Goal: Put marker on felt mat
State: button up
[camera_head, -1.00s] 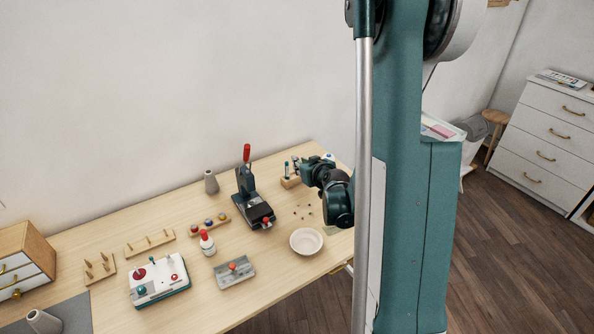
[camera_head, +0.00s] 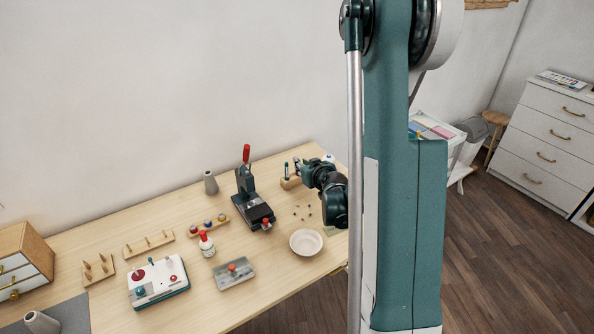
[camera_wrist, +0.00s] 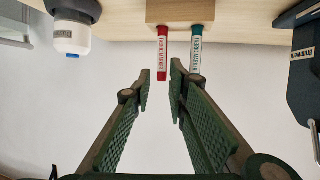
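Two fabric markers, a red one (camera_wrist: 162,55) and a teal one (camera_wrist: 196,55), stand in a wooden block (camera_wrist: 180,12), which is at the back of the table in the head view (camera_head: 290,183). My gripper (camera_wrist: 161,72) is open and empty in the wrist view. Its fingertips are at the free end of the red marker, one on each side in the picture; contact cannot be told. The teal marker is right of the fingers. In the head view my gripper is small and partly hidden by my wrist. A dark grey mat (camera_head: 75,313), perhaps the felt mat, lies at the table's left front.
A dark press with a red handle (camera_head: 246,155) stands left of the block. A white bowl (camera_head: 306,242) and small loose bits (camera_head: 303,212) lie in front. A white bottle (camera_wrist: 73,35) is left in the wrist view.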

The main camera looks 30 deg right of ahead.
jog(key=shift+w+f, duration=0.1)
jog(key=shift+w, duration=0.1)
jog(key=b+x, duration=0.1)
jog(key=x, duration=0.2)
jog(key=shift+w+a+f, duration=0.1)
jog(key=shift+w+a, duration=0.1)
jog(key=shift+x, duration=0.85)
jog(key=shift+c, duration=0.7)
jog(key=c, duration=0.4)
jog(key=shift+o, duration=0.2)
jog(key=shift+r, duration=0.3)
jog(key=shift+r+p, duration=1.15)
jog(key=shift+r, duration=3.65)
